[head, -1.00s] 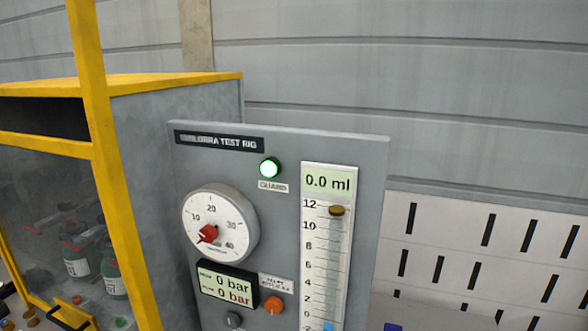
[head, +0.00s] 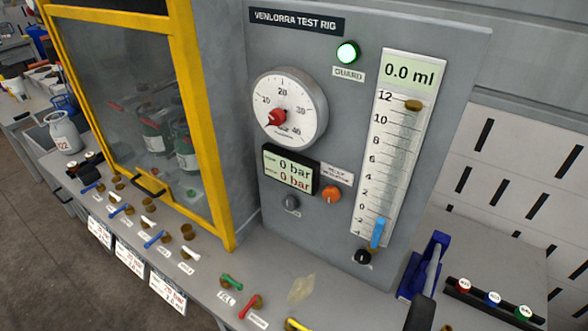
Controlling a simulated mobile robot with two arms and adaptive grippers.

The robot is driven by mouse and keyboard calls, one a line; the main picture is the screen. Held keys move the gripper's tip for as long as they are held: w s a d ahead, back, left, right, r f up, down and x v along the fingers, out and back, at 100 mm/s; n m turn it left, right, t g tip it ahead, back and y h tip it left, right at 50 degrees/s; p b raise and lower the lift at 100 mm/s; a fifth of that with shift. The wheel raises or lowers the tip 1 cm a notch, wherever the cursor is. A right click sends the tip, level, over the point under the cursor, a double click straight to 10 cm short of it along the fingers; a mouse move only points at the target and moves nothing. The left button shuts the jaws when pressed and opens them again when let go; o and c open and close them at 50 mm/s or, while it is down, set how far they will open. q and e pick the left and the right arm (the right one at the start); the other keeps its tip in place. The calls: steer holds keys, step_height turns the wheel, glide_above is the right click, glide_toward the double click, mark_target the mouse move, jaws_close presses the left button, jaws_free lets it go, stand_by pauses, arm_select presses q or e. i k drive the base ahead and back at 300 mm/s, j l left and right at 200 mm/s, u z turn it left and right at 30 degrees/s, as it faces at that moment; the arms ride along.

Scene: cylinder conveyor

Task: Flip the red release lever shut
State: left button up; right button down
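A small red lever (head: 250,307) sits on a brass valve at the front of the bench, below the test rig panel, in the head view. A small white label beside it is too small to read. The red handle slants across the bench, its lower end towards the front edge. A green lever (head: 231,280) on a similar valve sits just behind it to the left, with a tag that seems to read FILL. A yellow lever (head: 297,325) shows partly at the bottom edge, to the right.
The grey panel (head: 350,150) carries a pressure gauge (head: 290,109), a 0 bar display (head: 288,172) and a lit green guard lamp (head: 347,52). A yellow-framed cabinet (head: 211,150) stands left, with blue and white levers before it. A blue device (head: 425,265) stands right.

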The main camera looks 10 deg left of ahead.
mark_target(241, 315)
steer(key=u, duration=0.85)
